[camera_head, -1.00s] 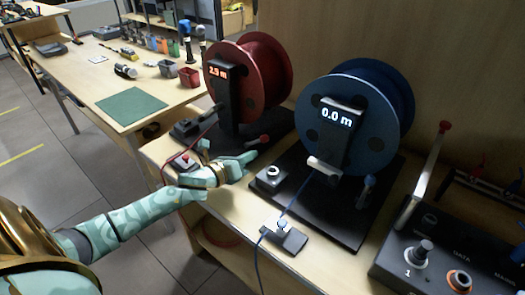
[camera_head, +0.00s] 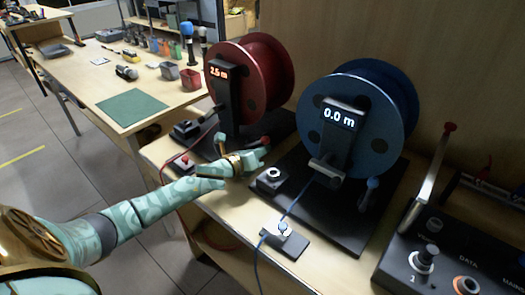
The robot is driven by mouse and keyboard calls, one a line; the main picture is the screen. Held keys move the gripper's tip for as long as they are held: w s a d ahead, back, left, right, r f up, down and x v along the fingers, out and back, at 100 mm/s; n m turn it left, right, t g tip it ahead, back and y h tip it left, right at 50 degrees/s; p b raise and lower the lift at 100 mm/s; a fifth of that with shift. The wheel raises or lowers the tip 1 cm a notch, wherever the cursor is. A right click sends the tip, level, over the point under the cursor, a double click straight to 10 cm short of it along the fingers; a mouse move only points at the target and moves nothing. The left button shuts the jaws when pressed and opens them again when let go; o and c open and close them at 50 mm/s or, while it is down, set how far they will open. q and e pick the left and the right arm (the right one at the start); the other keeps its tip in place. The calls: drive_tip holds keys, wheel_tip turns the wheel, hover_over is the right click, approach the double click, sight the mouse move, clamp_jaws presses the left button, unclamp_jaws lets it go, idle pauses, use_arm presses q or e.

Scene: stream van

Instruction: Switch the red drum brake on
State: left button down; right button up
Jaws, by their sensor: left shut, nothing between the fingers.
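The red drum (camera_head: 262,75) stands on a dark base at the back, its display reading about 2.5 m. A small red-tipped lever (camera_head: 265,140) shows at the front right of that base; it looks like the brake. My left gripper (camera_head: 263,152) is shut and empty, its fingertips just in front of this lever. I cannot tell whether they touch. The gripper hides part of the drum's base. My right gripper is not in view.
The blue drum (camera_head: 382,120), reading 0.0 m, stands close to the right on its own black base. A control box (camera_head: 440,260) with an upright lever is at the far right. A second table (camera_head: 165,88) with tools and a green mat (camera_head: 132,107) is at the left.

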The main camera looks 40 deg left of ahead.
use_arm(q)
drive_tip(key=shift+a+r+n, duration=0.1)
drive_tip(key=shift+r+n, duration=0.15)
drive_tip(key=shift+n, duration=0.15)
drive_tip(key=shift+a+r+n+p, duration=0.2)
drive_tip(key=shift+r+n+p, duration=0.2)
drive_tip(key=shift+n, duration=0.4)
drive_tip(key=shift+w+a+r+n+h+p, duration=0.1)
drive_tip(key=shift+a+r+n+h+p, duration=0.2)
drive_tip(key=shift+a+r+n+p, duration=0.15)
drive_tip(key=shift+a+r+p, duration=0.3)
drive_tip(key=shift+a+r, duration=0.05)
drive_tip(key=shift+r, duration=0.1)
drive_tip(key=shift+a+r+n, duration=0.25)
drive_tip(key=shift+a+n, duration=0.2)
drive_tip(key=shift+n, duration=0.2)
drive_tip(key=shift+a+r+n, duration=0.25)
drive_tip(key=shift+a+n, duration=0.15)
drive_tip(key=shift+n, duration=0.2)
drive_tip(key=shift+w+a+r+n+t+h, duration=0.1)
drive_tip(key=shift+a+r+n+t+h, duration=0.15)
drive_tip(key=shift+a+n, duration=0.5)
drive_tip(key=shift+w+a+r+n+t+h, duration=0.2)
drive_tip(key=shift+a+n, duration=0.25)
drive_tip(key=shift+n, duration=0.5)
drive_tip(key=shift+s, duration=0.15)
drive_tip(key=shift+f, duration=0.1)
